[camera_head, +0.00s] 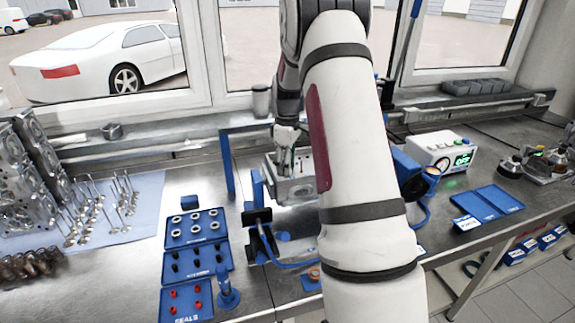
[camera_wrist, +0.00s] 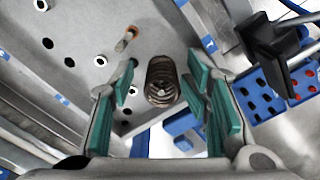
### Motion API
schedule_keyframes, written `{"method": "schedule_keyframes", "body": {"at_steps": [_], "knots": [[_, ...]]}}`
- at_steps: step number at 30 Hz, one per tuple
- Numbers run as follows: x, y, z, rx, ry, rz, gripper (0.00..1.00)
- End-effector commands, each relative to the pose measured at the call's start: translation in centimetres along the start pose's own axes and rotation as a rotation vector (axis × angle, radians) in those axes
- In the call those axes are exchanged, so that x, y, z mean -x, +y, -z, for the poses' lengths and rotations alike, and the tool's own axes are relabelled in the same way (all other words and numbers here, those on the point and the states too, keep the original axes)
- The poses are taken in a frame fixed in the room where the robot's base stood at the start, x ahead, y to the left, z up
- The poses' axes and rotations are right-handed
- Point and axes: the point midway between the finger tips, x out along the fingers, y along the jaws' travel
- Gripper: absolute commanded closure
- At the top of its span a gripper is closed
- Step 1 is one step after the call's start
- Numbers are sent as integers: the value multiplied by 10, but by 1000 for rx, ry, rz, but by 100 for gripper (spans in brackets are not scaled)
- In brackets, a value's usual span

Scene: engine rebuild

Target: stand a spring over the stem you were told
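In the wrist view a dark coil spring (camera_wrist: 162,82) stands on end between the finger pads, seen nearly from above. A small light spot shows inside its coils; I cannot tell if it is a stem tip. My gripper (camera_wrist: 158,88) has green pads on both sides of the spring, with a visible gap on each side. A copper-coloured stem (camera_wrist: 125,40) sticks up from the grey cylinder head (camera_wrist: 75,18) to the left of the spring. In the head view my gripper (camera_head: 285,150) is low over the cylinder head (camera_head: 295,188), partly hidden by my arm.
Loose springs (camera_head: 30,264) lie at the far left, near several upright valves (camera_head: 105,205) on a blue cloth. A blue parts tray (camera_head: 196,235) is left of the fixture (camera_head: 257,185). A control box (camera_head: 440,150) and blue trays (camera_head: 488,203) are on the right.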

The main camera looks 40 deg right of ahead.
Motion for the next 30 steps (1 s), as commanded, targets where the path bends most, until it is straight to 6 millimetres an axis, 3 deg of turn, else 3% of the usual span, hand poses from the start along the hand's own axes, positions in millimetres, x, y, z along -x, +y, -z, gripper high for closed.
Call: {"method": "schedule_keyframes", "body": {"at_steps": [8, 21, 30], "knots": [[9, -2, 4, 3, 5, 1, 54], [90, 0, 1, 1, 3, -2, 54], [119, 0, 0, 0, 1, 0, 54]]}}
